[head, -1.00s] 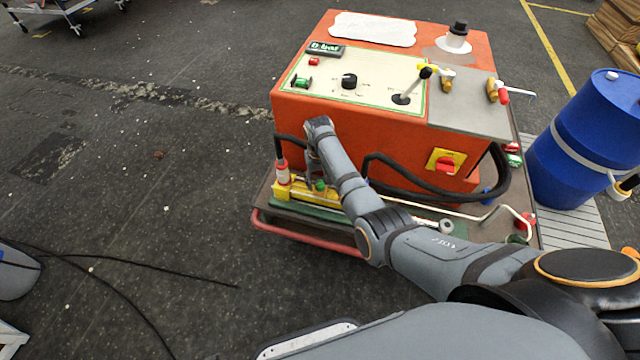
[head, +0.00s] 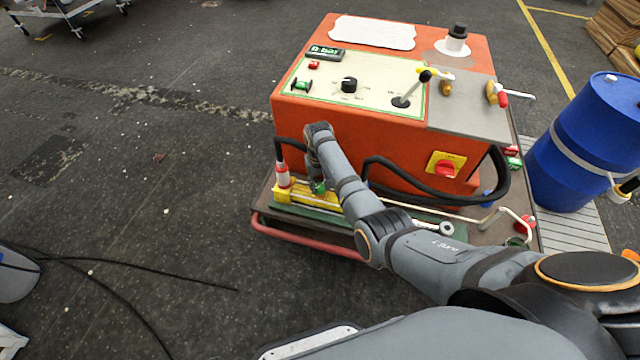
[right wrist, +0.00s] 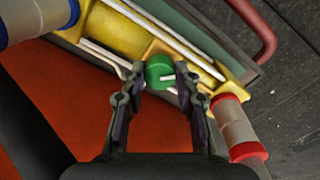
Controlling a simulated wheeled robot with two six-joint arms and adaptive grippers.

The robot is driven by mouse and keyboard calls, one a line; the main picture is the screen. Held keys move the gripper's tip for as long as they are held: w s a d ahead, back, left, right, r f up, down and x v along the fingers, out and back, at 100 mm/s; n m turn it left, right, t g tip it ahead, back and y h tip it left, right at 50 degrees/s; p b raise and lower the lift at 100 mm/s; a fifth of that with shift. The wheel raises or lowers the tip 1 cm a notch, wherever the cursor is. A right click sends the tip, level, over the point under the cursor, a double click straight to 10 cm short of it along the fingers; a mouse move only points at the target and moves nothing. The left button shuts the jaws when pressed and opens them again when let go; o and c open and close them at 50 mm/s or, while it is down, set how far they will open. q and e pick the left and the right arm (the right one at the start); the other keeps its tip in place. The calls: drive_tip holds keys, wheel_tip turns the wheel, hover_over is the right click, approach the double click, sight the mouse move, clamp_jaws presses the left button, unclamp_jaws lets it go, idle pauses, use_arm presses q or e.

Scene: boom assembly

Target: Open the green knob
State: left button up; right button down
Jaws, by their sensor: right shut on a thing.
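The green knob (right wrist: 160,71) sits on a yellow block at the front of the orange machine (head: 400,150). It also shows in the head view (head: 319,188), partly hidden by my right arm. My right gripper (right wrist: 163,80) reaches down over the block, with one finger on each side of the knob, and is shut on it. A short white bar shows across the knob's side in the right wrist view. My left gripper is in neither view.
A red and white cylinder (right wrist: 240,130) stands close beside my right fingers. Black hoses (head: 435,190) loop along the machine's front. A blue barrel (head: 583,140) stands to the right. The floor to the left is mostly clear.

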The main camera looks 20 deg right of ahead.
drive_tip(key=n+p, duration=0.3)
drive_tip(key=n, duration=0.1)
drive_tip(key=shift+r+p, duration=0.2)
drive_tip(key=shift+p, duration=0.1)
drive_tip(key=shift+f+n+p, duration=0.1)
drive_tip(key=shift+n+p, duration=0.4)
drive_tip(key=shift+n, duration=0.5)
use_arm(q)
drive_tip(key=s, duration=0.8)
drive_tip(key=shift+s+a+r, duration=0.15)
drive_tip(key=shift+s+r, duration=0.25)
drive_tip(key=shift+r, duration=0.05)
use_arm(e)
drive_tip(key=shift+n, duration=0.8)
use_arm(q)
drive_tip(key=shift+p, duration=0.3)
use_arm(e)
drive_tip(key=shift+f, duration=0.1)
drive_tip(key=c, duration=1)
unclamp_jaws()
